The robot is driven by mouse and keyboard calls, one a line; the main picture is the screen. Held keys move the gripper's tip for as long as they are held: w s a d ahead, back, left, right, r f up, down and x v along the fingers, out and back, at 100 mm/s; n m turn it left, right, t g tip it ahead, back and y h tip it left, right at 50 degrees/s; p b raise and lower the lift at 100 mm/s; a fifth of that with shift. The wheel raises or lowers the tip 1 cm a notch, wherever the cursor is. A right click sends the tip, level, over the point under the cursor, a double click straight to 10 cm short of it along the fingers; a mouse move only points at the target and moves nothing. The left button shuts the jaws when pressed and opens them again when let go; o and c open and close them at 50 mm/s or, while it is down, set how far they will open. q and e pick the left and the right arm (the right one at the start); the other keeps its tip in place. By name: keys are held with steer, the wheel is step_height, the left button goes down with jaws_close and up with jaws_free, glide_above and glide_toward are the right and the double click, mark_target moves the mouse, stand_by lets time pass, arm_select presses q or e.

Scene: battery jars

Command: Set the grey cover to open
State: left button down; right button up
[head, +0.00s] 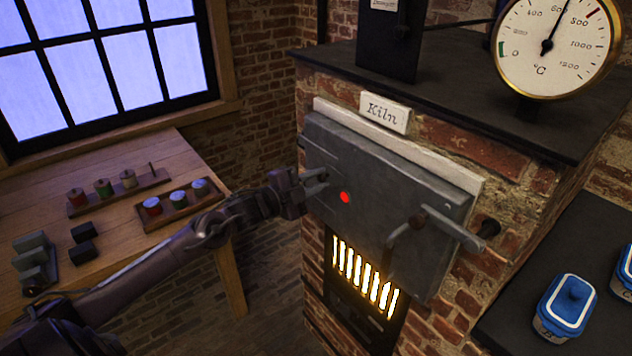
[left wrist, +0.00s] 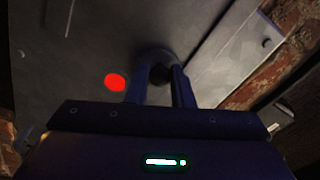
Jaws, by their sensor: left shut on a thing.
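The kiln's grey metal door (head: 385,180) stands flat against the brick front. A round red glowing spot (head: 345,197) shows uncovered on the door, and it also shows in the left wrist view (left wrist: 115,82). My left gripper (head: 324,181) is at the door, just left of this spot. In the left wrist view my left gripper (left wrist: 161,82) is shut on the knob of a small dark round piece, which looks like the grey cover (left wrist: 155,53). The cover sits beside the red spot, apart from it. Its outline is dim and partly hidden by the fingers. My right gripper is out of view.
A lever handle (head: 447,228) sticks out at the door's right. Glowing bars (head: 365,275) show below the door. A blue lidded jar (head: 565,303) stands on the dark shelf at right.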

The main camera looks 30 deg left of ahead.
arm_select(q)
steer(key=shift+r, duration=0.1)
steer(key=c, duration=1.3)
jaws_free()
steer(key=shift+o, duration=0.2)
steer(key=shift+s+a+f, duration=0.25)
steer(key=shift+s, duration=0.35)
steer(key=b+v, duration=0.1)
steer(key=v, duration=0.5)
steer(key=shift+s+r, duration=0.2)
steer(key=shift+s, duration=0.05)
